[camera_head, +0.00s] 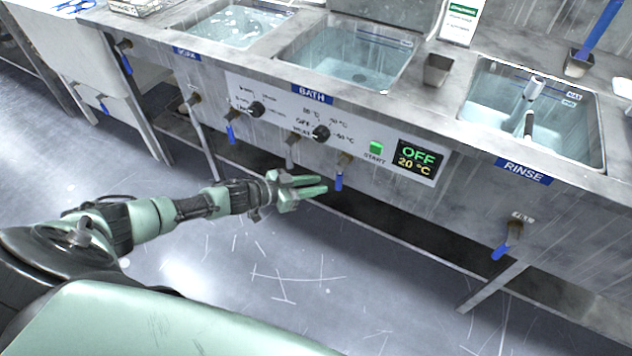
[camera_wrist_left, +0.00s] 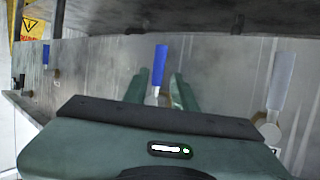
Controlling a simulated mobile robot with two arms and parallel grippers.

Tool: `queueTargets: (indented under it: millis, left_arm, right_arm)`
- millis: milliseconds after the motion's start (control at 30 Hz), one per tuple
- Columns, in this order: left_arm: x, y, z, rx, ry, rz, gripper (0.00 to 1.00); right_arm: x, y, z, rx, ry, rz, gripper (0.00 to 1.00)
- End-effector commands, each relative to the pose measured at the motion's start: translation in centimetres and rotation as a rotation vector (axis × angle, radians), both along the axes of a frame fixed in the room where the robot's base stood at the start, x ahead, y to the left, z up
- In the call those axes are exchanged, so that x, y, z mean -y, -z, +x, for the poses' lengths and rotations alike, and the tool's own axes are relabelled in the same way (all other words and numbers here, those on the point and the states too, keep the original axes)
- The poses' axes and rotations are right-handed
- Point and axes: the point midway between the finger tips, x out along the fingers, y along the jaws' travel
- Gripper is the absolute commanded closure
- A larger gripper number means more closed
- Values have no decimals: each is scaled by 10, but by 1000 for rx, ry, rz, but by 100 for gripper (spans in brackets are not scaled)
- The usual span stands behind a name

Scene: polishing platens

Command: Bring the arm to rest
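My left arm reaches in from the left in the head view, its pale green gripper (camera_head: 325,184) held out in front of the steel sink unit, below the bath's control panel. Its two fingers are apart with nothing held between them. A blue valve handle (camera_head: 338,182) hangs just beyond the fingertips. In the left wrist view the left gripper (camera_wrist_left: 157,82) shows its two green fingers spread, with a blue valve handle (camera_wrist_left: 160,64) seen in the gap; whether they touch it I cannot tell. My right arm and gripper are out of view.
The control panel (camera_head: 385,150) reads OFF, 20 °C, with a green start button (camera_head: 376,148). The bath basin (camera_head: 350,58) and rinse basin (camera_head: 490,115) hold liquid. More blue valve handles (camera_head: 231,133) (camera_head: 502,247) stick out along the front. The floor (camera_head: 300,270) before the unit is clear.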

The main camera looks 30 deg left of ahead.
Motion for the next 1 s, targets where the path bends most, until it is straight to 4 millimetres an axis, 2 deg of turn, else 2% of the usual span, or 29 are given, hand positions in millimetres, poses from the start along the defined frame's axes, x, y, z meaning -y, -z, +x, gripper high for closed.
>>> queueTargets:
  millis: [467,567,633,667,767,800,867,900,967,1000]
  left_arm:
    - [0,1,0,-1,-4,1,73]
    - [-1,14,-5,-19,-46,21,73]
    - [-6,38,-16,-55,-116,60,73]
    - [-8,52,-25,-80,-151,82,73]
    - [-18,107,-71,-196,-265,169,73]
    - [-21,128,-94,-249,-300,203,73]
    - [-23,157,-131,-332,-344,249,73]
    - [-23,173,-157,-389,-366,276,73]
    - [-21,196,-198,-472,-389,313,73]
    - [-19,209,-226,-529,-402,336,73]
  right_arm:
    - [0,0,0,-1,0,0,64]
    - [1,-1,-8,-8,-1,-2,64]
    - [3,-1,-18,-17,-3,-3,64]
    - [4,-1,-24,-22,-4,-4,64]
    - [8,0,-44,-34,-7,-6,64]
    - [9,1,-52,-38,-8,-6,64]
    - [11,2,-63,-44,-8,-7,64]
    - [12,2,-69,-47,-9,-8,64]
    - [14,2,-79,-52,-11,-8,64]
    - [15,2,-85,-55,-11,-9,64]
